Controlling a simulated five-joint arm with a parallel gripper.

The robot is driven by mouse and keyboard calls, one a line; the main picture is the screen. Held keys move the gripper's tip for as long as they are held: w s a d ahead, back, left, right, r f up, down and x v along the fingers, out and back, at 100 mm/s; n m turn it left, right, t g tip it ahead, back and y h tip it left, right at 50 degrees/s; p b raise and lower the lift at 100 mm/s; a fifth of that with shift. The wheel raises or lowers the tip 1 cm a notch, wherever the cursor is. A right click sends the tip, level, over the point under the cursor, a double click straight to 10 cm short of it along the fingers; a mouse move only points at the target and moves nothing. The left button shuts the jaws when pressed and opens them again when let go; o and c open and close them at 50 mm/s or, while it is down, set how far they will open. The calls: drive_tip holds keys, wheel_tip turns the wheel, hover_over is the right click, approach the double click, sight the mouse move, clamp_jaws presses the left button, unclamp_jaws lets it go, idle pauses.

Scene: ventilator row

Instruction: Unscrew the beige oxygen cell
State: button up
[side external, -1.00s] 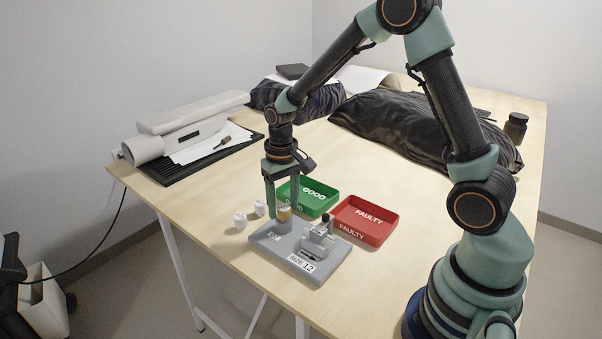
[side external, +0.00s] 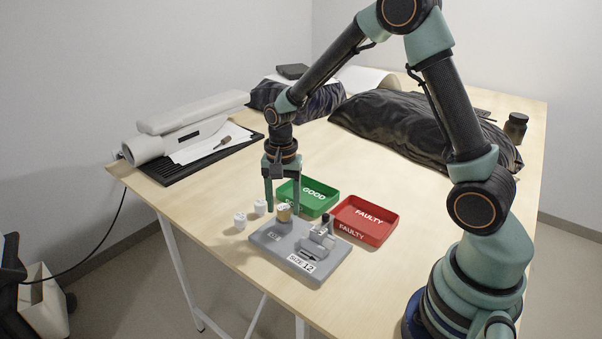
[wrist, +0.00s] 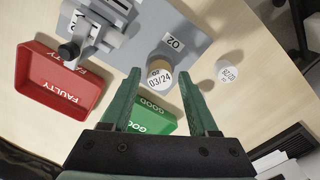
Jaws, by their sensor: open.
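The beige oxygen cell (side external: 284,214) stands upright at the back left of the grey fixture plate (side external: 270,243). Its pale top reads "03/24" in the wrist view (wrist: 159,80). My gripper (side external: 283,207) points down over the cell and is open. Its two green fingers stand on either side of the cell, with gaps showing in the wrist view. Whether the fingertips reach down level with the cell is hard to tell. The cell's lower end and the seat under it are hidden.
A grey clamp-like block (side external: 318,238) sits on the plate beside a "SIZE 12" label. The green GOOD tray (side external: 323,208) and red FAULTY tray (side external: 367,238) are behind and right, both empty.

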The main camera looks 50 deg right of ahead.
drive_tip(key=m, duration=0.9)
clamp_jaws()
drive_tip(key=shift+n, duration=1.3)
